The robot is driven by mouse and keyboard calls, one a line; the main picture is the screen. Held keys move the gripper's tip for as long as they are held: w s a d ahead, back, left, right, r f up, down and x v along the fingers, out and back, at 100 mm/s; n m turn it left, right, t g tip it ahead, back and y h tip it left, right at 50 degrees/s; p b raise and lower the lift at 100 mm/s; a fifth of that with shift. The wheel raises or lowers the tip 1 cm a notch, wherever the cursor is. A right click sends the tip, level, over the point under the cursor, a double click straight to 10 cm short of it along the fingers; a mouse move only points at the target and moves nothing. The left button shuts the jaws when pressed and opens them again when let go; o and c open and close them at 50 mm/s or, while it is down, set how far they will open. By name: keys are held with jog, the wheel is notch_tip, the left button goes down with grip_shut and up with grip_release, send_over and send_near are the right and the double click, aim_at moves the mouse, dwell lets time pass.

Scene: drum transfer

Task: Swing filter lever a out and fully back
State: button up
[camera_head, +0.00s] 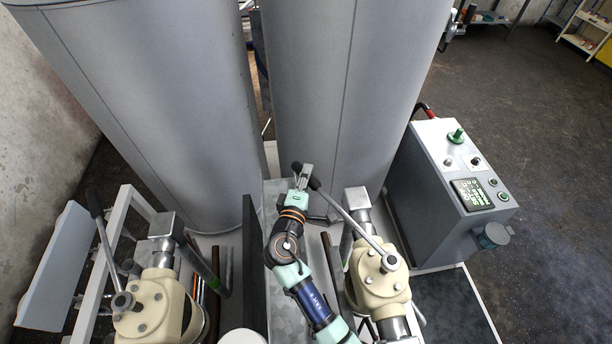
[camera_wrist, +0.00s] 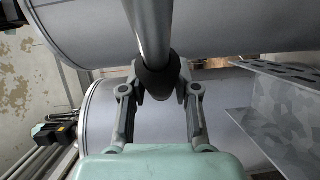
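Two filter levers show in the head view, and no label tells which is lever a. The right lever (camera_head: 352,222) runs from its cream valve body (camera_head: 382,285) up and left to a dark grip. My gripper (camera_head: 305,177) is at that grip, with dark parts showing on both sides of it. In the wrist view, the metal rod comes down from the top to the dark grip (camera_wrist: 158,80). My gripper's fingers (camera_wrist: 160,92) close in on both sides of the grip and look shut on it. The left lever (camera_head: 106,247) stands on another cream valve (camera_head: 155,305), apart from my gripper.
Two large grey drums (camera_head: 345,90) (camera_head: 150,110) rise just behind the levers. A dark upright plate (camera_head: 254,270) stands left of my arm. A grey control cabinet (camera_head: 435,190) with buttons and a screen is at the right. Open floor (camera_head: 530,130) lies beyond it.

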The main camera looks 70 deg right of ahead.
grip_shut()
jog(key=shift+w+a+t, duration=0.25)
jog(key=shift+a+t, duration=0.05)
jog(key=shift+a, duration=0.2)
jog(key=w+a+n+t+y+p, duration=0.3)
jog(key=a+n+t, duration=0.3)
jog(key=a, duration=0.8)
jog(key=shift+a+t+y+p, duration=0.35)
jog(key=shift+t+p, duration=0.2)
jog(key=shift+t, duration=0.35)
jog(key=shift+d, duration=0.1)
jog(key=o, duration=0.8)
grip_release()
jog(key=shift+c, duration=0.2)
